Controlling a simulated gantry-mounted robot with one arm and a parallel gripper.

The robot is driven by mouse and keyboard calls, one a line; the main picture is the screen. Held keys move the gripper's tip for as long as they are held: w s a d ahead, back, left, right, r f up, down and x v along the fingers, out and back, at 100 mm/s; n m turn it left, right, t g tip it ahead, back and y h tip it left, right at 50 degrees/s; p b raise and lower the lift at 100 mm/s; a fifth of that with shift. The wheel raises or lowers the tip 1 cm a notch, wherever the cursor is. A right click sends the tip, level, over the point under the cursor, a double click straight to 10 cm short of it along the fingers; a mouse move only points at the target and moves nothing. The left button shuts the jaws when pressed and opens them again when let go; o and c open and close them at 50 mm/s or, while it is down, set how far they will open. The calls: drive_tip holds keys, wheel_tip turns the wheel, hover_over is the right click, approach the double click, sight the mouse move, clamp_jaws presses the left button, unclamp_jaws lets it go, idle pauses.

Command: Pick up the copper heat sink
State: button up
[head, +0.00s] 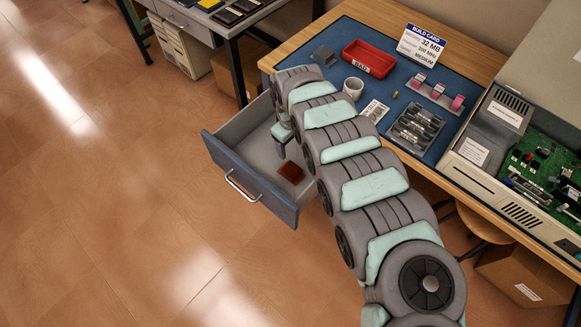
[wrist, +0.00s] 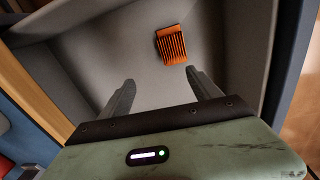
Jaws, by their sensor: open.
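The copper heat sink (head: 291,172) lies on the floor of the open drawer (head: 226,128), near the drawer's front right. In the wrist view the heat sink (wrist: 171,45) is an orange-brown finned block beyond my fingertips, a little right of the line between them. My gripper (head: 284,153) is over the drawer, to the left of and behind the heat sink. In the wrist view my gripper (wrist: 160,77) has its two fingers spread with nothing between them. They do not touch the heat sink.
The drawer's blue front panel (head: 249,181) with its metal handle stands close to the heat sink. An opened computer case (head: 530,140) stands at right.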

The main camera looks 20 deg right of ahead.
drive_tip(key=s+a+f, duration=0.1)
drive_tip(key=s, duration=0.1)
drive_tip(key=b, duration=0.2)
hover_over(291, 169)
drive_tip(key=shift+n+g+y, duration=0.3)
drive_tip(key=shift+g, duration=0.1)
wheel_tip(291, 169, down, 5)
drive_tip(key=shift+f, duration=0.1)
drive_tip(key=shift+w+f, duration=0.1)
drive_tip(key=shift+f, duration=0.3)
drive_tip(key=f+b, duration=0.1)
drive_tip(key=f, duration=0.1)
drive_tip(key=f+b, duration=0.2)
drive_tip(key=shift+s+f, duration=0.2)
drive_tip(key=shift+f, duration=0.1)
drive_tip(key=shift+w+r, duration=0.1)
drive_tip(key=shift+c, duration=0.2)
drive_tip(key=c, duration=1)
